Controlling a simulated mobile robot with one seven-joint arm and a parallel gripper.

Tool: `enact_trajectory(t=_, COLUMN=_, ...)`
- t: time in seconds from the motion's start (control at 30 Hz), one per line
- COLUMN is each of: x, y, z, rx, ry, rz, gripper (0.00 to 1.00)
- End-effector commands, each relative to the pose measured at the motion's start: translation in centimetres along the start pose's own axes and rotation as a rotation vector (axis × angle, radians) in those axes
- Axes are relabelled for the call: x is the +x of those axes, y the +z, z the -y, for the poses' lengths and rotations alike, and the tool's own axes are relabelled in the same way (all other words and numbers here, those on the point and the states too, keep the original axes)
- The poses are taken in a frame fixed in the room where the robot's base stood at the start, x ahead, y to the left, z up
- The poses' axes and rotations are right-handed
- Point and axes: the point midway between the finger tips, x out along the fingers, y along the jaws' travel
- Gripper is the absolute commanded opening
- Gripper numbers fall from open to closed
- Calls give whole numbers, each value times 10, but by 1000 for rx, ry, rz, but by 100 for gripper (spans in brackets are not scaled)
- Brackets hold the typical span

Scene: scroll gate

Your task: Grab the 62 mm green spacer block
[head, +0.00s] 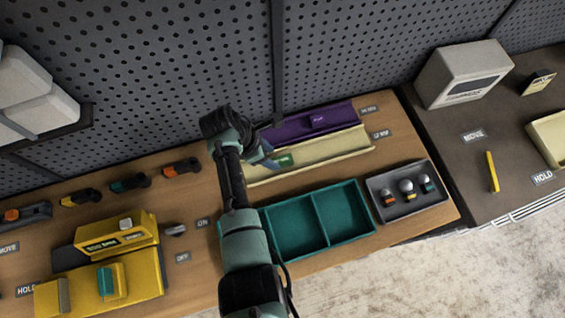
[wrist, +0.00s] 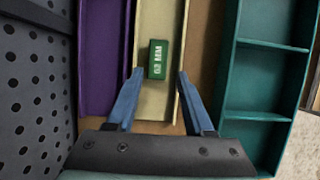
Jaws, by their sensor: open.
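The green spacer block (wrist: 158,59), marked 62 MM, lies in the cream tray (wrist: 152,105) in the wrist view. In the head view the green block (head: 284,160) shows in the cream tray (head: 335,148) beside my arm. My gripper (wrist: 158,72) is open, with its two blue fingers spread to the left and right of the block's near end. The fingers look empty, and I cannot tell how high they are above the tray. In the head view my gripper (head: 262,160) is partly hidden by my arm.
The perforated wall (wrist: 25,90) stands close on the left in the wrist view.

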Motion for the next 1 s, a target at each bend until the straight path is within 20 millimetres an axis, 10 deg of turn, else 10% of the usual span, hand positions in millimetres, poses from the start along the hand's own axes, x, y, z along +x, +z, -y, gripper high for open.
enact_trajectory(t=0.93, x=56, y=5, z=0, rx=-7, ry=5, rz=-1, gripper=52)
enact_trajectory(t=1.0, x=56, y=5, z=0, rx=-7, ry=5, rz=0, gripper=40)
